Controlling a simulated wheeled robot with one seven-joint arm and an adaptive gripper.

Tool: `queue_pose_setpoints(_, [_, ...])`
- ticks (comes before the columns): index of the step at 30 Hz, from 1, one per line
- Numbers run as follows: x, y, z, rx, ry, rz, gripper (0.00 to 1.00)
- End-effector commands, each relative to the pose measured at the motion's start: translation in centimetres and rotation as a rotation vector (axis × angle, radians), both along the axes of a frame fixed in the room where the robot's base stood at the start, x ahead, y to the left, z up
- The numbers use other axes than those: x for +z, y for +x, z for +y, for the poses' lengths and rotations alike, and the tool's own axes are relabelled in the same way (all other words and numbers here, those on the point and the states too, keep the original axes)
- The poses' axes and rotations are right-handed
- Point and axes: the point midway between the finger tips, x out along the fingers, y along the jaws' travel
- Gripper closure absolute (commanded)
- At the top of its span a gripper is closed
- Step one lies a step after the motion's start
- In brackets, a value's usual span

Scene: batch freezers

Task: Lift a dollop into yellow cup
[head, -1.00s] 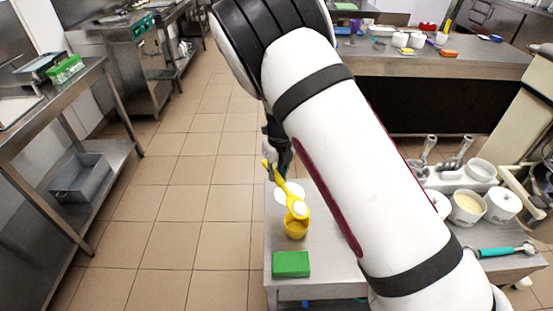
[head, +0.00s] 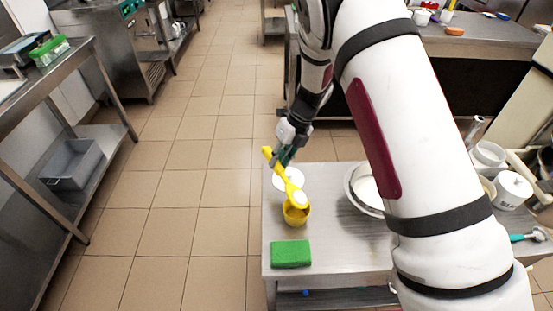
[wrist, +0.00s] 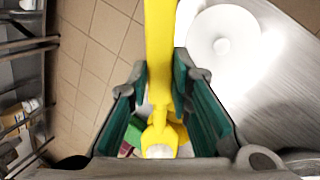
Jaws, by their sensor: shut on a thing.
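My gripper (head: 284,157) is shut on the handle of a yellow spoon (head: 279,170), which slants down to the right. In the wrist view the spoon's handle (wrist: 160,55) runs between my two green-padded fingers. A white dollop (head: 300,197) shows at the spoon's low end, and it also shows in the wrist view (wrist: 158,152). The yellow cup (head: 296,217) stands on the small steel table, with the spoon's bowl at or just over its rim. I cannot tell whether spoon and cup touch. The cup's inside is mostly hidden by the spoon.
A green sponge (head: 291,253) lies in front of the cup. A white round lid or dish (head: 289,178) sits behind it, and a metal bowl (head: 357,188) stands to the right, partly hidden by my arm. White tubs (head: 512,190) stand farther right. Tiled floor lies left.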

Motion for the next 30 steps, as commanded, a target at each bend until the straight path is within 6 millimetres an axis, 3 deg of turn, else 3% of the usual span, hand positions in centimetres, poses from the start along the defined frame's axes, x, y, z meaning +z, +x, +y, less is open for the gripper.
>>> queue_pose_setpoints(30, [-1.4, 1.0, -1.5, -0.001, 0.461, 0.252, 1.0])
